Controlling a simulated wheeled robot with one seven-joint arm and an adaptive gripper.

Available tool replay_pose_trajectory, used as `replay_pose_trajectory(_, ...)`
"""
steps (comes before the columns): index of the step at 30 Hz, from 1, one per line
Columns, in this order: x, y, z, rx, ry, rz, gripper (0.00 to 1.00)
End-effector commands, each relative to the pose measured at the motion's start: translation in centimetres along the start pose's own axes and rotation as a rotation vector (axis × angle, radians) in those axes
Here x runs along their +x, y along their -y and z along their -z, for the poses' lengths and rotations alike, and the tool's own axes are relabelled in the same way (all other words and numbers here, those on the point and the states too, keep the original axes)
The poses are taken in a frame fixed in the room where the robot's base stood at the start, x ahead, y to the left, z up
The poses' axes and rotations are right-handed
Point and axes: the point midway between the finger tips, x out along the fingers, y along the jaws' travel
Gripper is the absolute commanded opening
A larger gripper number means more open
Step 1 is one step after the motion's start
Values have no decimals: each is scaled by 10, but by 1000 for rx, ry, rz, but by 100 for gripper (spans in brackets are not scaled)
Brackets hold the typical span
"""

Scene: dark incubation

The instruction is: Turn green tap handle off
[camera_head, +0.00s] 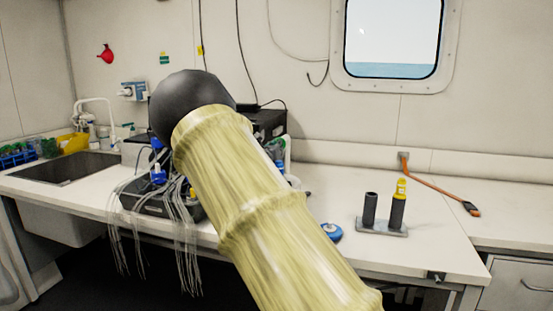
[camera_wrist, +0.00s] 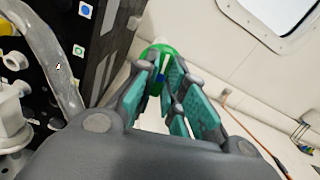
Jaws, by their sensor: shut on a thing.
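The green tap handle (camera_wrist: 157,52) shows in the wrist view at the top centre, between the tips of my gripper (camera_wrist: 162,75). The gripper's teal-padded fingers are closed around it, and they hide part of the handle. A small white part and a blue part show between the fingers, beside the green. In the head view my own arm covers the middle of the picture, and the gripper and the green handle are hidden behind it.
Black equipment (camera_head: 268,122) stands on the white bench (camera_head: 330,185), with bundled tubes hanging over its front edge. A sink (camera_head: 65,168) is at the left. A stand (camera_head: 382,229) with two dark cylinders is at the right. A pale pipe (camera_wrist: 50,65) runs left of my fingers.

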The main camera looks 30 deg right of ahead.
Motion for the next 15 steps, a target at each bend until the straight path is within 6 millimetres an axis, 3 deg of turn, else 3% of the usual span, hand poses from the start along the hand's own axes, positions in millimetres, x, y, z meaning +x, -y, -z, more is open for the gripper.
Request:
replay_pose_trajectory(1,0,-1,7,25,-2,0,0)
replay_pose_trajectory(15,0,-1,4,173,-3,0,0)
